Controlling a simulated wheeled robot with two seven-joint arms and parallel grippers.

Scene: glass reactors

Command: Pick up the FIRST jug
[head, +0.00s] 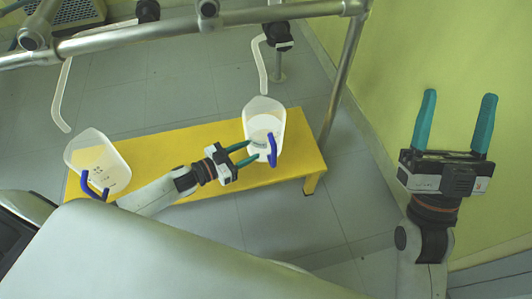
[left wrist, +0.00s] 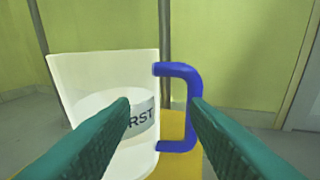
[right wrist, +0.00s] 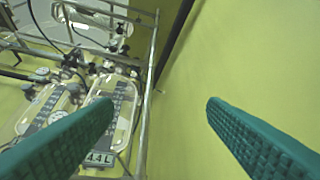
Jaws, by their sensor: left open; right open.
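The FIRST jug (head: 262,116) is a white translucent jug with a blue handle (head: 272,150), standing at the right part of the yellow bench. In the left wrist view the jug (left wrist: 88,78) carries a label ending in "RST", and its blue handle (left wrist: 193,105) shows between the fingers. My left gripper (head: 244,155) is open at the jug, with its fingers toward the handle. I cannot tell whether they touch it. My right gripper (head: 458,122) is open and empty, raised at the right by the green wall.
A second white jug with a blue handle (head: 98,160) stands at the left end of the yellow bench (head: 180,142). Metal frame pipes (head: 180,38) cross above, with white tubes (head: 62,95) hanging down.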

